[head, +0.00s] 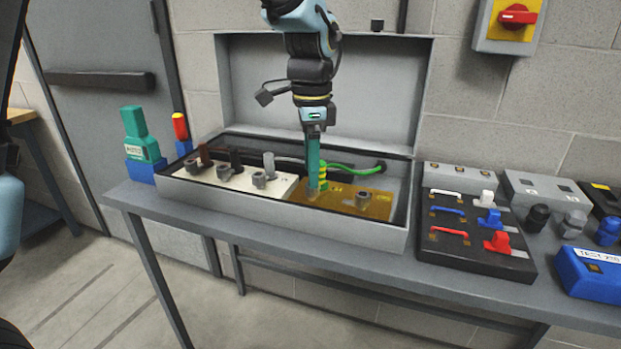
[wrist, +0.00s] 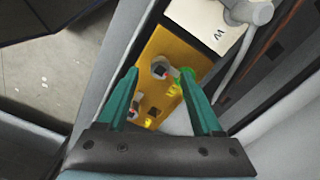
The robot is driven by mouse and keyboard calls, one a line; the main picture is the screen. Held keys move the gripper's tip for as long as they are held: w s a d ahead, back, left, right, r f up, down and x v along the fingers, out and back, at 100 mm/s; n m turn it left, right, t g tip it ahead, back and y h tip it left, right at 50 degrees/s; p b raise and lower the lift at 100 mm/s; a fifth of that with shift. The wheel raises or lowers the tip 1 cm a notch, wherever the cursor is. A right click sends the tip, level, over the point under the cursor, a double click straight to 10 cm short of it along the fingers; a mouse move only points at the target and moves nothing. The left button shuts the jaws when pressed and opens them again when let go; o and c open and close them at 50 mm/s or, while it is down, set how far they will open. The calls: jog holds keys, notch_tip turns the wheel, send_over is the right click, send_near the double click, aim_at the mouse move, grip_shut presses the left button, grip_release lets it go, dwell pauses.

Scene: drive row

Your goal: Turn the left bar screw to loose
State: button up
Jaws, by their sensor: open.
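The brass bar (head: 340,205) lies in the right part of the open grey box. It also shows in the wrist view (wrist: 178,48). My gripper (head: 314,188) points down over the bar's left end. In the wrist view my gripper (wrist: 160,72) is open, with one teal finger on each side of the left bar screw (wrist: 159,67). Whether the fingers touch it, I cannot tell. In the head view the fingers largely hide that screw. The right bar screw (head: 362,198) stands free on the bar; it also shows in the wrist view (wrist: 136,105).
A green-yellow wire (head: 345,168) runs close behind my fingers. The white terminal block (head: 240,178) with several grey screws is left of the bar. The box's front wall (head: 330,228) stands before the bar. A black panel with coloured links (head: 475,255) is at the right.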

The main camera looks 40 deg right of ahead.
jog(key=shift+f, duration=1.7)
grip_shut()
